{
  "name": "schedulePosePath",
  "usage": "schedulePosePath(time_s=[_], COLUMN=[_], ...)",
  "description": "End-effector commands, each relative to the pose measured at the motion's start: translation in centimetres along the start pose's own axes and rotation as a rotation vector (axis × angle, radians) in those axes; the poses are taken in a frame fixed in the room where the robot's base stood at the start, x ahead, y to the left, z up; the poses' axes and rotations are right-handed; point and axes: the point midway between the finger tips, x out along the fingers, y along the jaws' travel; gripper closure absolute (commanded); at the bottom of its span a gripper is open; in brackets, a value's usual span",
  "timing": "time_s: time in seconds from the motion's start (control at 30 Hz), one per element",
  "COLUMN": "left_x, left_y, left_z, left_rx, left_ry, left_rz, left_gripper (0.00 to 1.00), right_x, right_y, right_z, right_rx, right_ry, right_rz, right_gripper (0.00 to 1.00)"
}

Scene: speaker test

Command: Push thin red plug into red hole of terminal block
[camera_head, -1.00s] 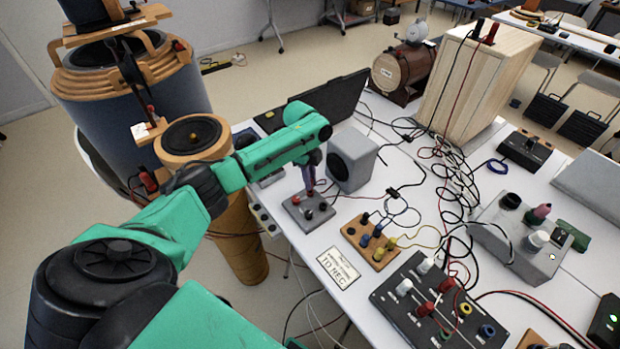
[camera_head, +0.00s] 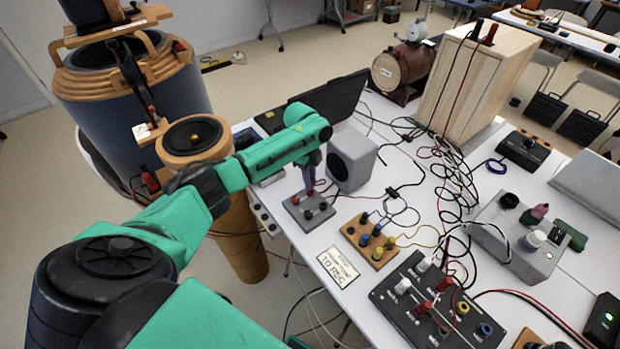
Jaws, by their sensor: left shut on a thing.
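The grey terminal block (camera_head: 318,220) lies on the white table, in front of a small grey speaker. Red and dark sockets or plugs show on its top. My left gripper (camera_head: 310,190) points down right over the block's back part, its fingers shut on the thin red plug (camera_head: 310,194). Only a little red shows at the fingertips, so I cannot tell whether the plug is inside the red hole or just above it. The hole itself is hidden. My right gripper is not in view.
The grey speaker (camera_head: 352,160) stands close behind the block, with a dark laptop (camera_head: 330,105) further back. A wooden block with coloured plugs (camera_head: 367,240) and a black panel (camera_head: 437,303) lie to the right. Loose cables (camera_head: 455,190) cover the table's middle.

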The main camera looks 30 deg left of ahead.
Motion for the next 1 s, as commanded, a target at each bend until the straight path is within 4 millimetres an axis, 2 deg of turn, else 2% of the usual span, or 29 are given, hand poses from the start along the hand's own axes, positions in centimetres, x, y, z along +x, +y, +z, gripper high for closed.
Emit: schedulePosePath(time_s=[1.0], left_x=[1.4], left_y=[0.0], left_z=[0.2], left_rx=[-0.001], left_ry=[0.0], left_rz=[0.0], left_gripper=[1.0], right_x=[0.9], right_y=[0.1], right_z=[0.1], right_rx=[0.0], right_ry=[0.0], right_rz=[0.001], right_gripper=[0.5])
